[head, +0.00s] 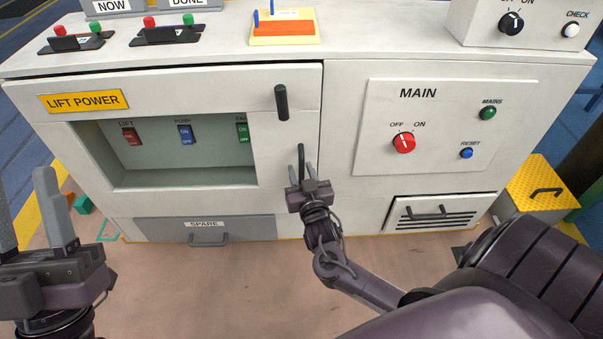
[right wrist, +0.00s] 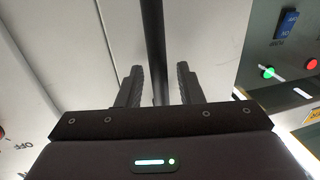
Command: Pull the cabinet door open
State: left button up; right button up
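The cabinet door (head: 220,90) is white, with a yellow LIFT POWER label and a window onto several switches; it looks shut. A short black lever (head: 281,102) is high on its right side. Below it is a dark upright bar handle (head: 301,158). My right gripper (head: 301,173) is at this handle, fingers pointing toward the door. In the right wrist view the bar (right wrist: 153,45) passes between the two fingers of the right gripper (right wrist: 158,85), with gaps on both sides. My left gripper (head: 25,215) is open and empty at the lower left, apart from the cabinet.
The MAIN panel (head: 440,130) with a red knob is right of the door. A SPARE drawer (head: 205,230) is below it. A yellow step box (head: 540,185) stands at the right. Small colored blocks (head: 82,204) lie on the floor at left. Floor before the cabinet is mostly clear.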

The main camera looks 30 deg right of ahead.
grip_shut()
dwell(0.4)
